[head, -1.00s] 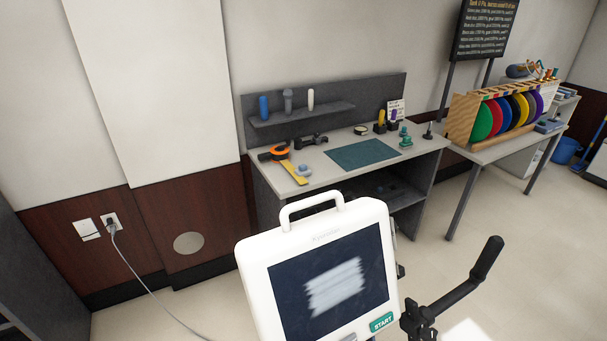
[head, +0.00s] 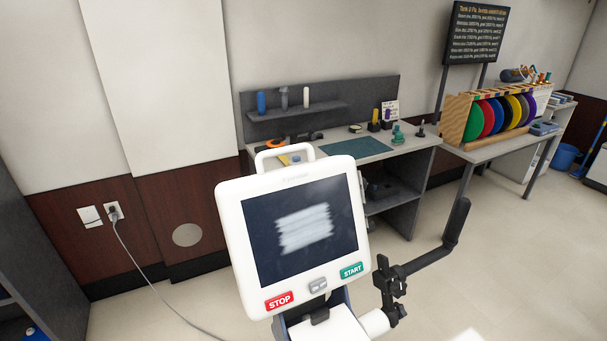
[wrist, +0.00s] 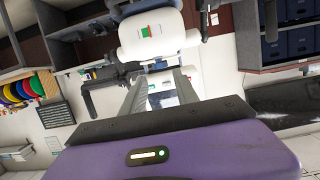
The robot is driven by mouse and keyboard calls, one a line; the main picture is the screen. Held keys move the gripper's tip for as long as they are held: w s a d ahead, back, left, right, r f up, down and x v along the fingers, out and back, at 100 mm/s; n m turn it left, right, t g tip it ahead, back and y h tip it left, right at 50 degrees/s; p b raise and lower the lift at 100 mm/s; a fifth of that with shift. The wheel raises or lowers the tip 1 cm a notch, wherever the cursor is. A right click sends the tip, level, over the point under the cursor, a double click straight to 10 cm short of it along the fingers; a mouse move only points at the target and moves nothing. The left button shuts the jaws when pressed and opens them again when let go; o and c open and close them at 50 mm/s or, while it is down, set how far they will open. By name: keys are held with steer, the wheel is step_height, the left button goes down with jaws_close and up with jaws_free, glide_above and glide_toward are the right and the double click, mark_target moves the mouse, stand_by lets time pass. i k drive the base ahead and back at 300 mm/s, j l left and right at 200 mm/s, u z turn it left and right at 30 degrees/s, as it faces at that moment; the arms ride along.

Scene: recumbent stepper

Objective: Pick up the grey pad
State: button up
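I cannot pick out a grey pad with certainty. A small grey piece (head: 318,286) sits on the front of the white console (head: 228,240), between its red STOP and green START buttons; I cannot tell whether it is the pad. My gripper (wrist: 160,82) shows only in the wrist view. Its two grey fingers stand apart with nothing gripped between them. White and dark equipment shows in the gap beyond the fingertips.
A black handle (head: 456,222) rises right of the console. Behind stands a grey workbench (head: 408,165) with tools and a dark teal mat (head: 342,148). A rack of coloured discs (head: 473,122) stands at right. Open floor (head: 490,260) lies at right.

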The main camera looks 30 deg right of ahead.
mark_target(296, 161)
steer(key=k+l+z, duration=0.1)
steer(key=z, duration=1.1)
steer(key=i+l+z, duration=0.25)
steer(key=l, duration=0.35)
steer(key=i+l+z, duration=0.25)
steer(key=l, duration=0.35)
steer(key=i+l+z, duration=0.25)
steer(key=i+l, duration=0.4)
steer(key=i, duration=0.25)
steer(key=i+l, duration=0.15)
steer(key=i, duration=0.25)
steer(key=i+j+u, duration=0.1)
steer(key=i+u, duration=0.6)
steer(key=u, duration=0.2)
steer(key=i+l+u, duration=0.1)
steer(key=i+u, duration=0.35)
steer(key=i+j+u, duration=0.2)
steer(key=i+u, duration=1.15)
steer(key=i+l+u, duration=0.25)
steer(key=u, duration=0.2)
steer(key=i+l+u, duration=0.15)
steer(key=i+u, duration=0.15)
steer(key=i+l+u, duration=0.25)
steer(key=i, duration=0.05)
